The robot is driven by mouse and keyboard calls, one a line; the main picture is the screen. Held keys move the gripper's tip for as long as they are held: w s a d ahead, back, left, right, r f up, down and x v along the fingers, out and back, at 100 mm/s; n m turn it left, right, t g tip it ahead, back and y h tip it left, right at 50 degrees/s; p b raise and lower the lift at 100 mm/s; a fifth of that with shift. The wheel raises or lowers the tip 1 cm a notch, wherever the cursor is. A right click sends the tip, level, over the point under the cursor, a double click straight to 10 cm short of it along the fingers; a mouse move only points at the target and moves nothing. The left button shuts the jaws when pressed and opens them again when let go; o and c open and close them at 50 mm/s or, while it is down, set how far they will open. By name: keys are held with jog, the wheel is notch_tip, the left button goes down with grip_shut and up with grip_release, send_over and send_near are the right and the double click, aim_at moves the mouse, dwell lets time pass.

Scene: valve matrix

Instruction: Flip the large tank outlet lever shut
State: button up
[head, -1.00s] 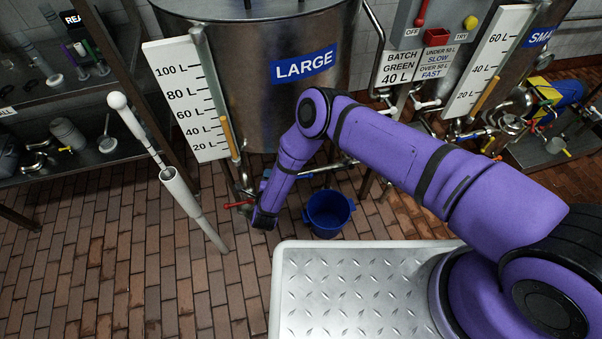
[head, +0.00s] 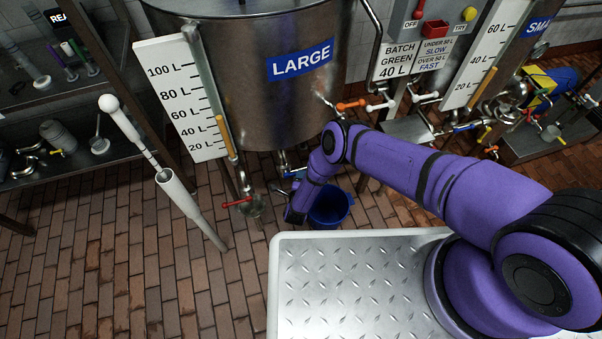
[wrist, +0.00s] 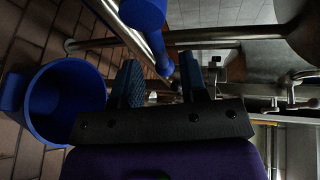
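The large tank (head: 260,100) stands at the back centre, with its lower pipework (head: 285,165) partly hidden behind my arm. In the wrist view a blue lever-like bar (wrist: 150,38) runs down from the top edge towards the space between my fingers; I take it as the outlet lever. My gripper (wrist: 160,72) is open, its two dark fingers apart. The bar's lower end shows between or just beyond the fingertips; I cannot tell if they touch. In the head view my arm hides the fingers.
A blue bucket (head: 330,207) stands on the floor under the tank; it also shows in the wrist view (wrist: 62,103), left of my gripper. A red-handled valve (head: 238,202) sits below the level gauge (head: 180,95). Metal pipes (wrist: 205,40) pass behind my fingers.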

jog(key=shift+x, duration=1.7)
grip_shut()
